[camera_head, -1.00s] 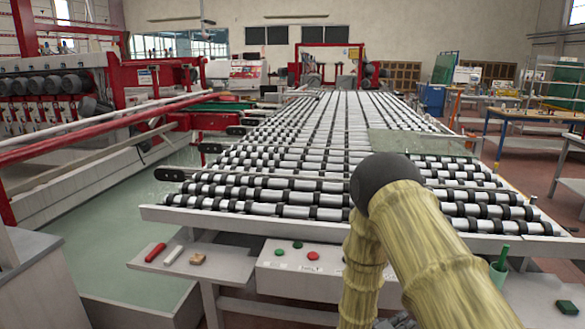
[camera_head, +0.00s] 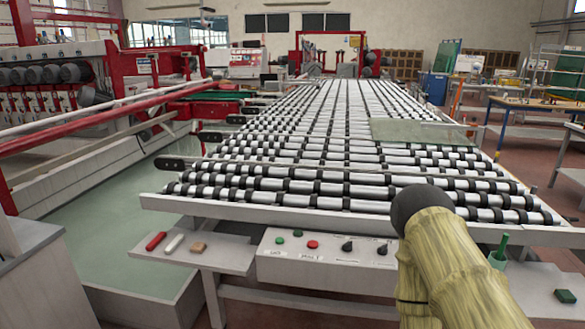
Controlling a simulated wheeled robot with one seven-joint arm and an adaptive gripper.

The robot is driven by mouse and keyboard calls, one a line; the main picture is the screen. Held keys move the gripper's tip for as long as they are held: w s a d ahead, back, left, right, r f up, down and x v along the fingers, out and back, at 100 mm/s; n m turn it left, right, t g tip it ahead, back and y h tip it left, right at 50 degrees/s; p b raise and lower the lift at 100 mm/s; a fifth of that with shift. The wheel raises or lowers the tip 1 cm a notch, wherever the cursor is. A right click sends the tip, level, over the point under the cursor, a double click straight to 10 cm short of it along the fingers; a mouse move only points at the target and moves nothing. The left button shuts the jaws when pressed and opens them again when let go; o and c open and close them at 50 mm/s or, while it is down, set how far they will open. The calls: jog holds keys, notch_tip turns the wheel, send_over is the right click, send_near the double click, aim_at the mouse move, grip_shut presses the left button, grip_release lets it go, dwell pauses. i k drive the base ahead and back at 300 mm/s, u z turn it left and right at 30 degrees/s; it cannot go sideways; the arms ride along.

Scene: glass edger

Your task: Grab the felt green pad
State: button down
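My arm crosses the lower right of the view, in a yellowish, bamboo-like covering with a dark rounded joint. The arm is left of the pad, apart from it in the picture. My gripper is not in view, so its fingers and anything in them cannot be seen.
A control panel (camera_head: 325,258) with buttons and knobs is at the front. A left shelf (camera_head: 220,262) holds a red tool (camera_head: 156,241), a white stick and a tan block. The roller table (camera_head: 330,180) fills the middle.

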aim_at(564, 295)
jog(key=z, duration=0.9)
jog(key=i, duration=1.1)
jog(key=z, duration=0.05)
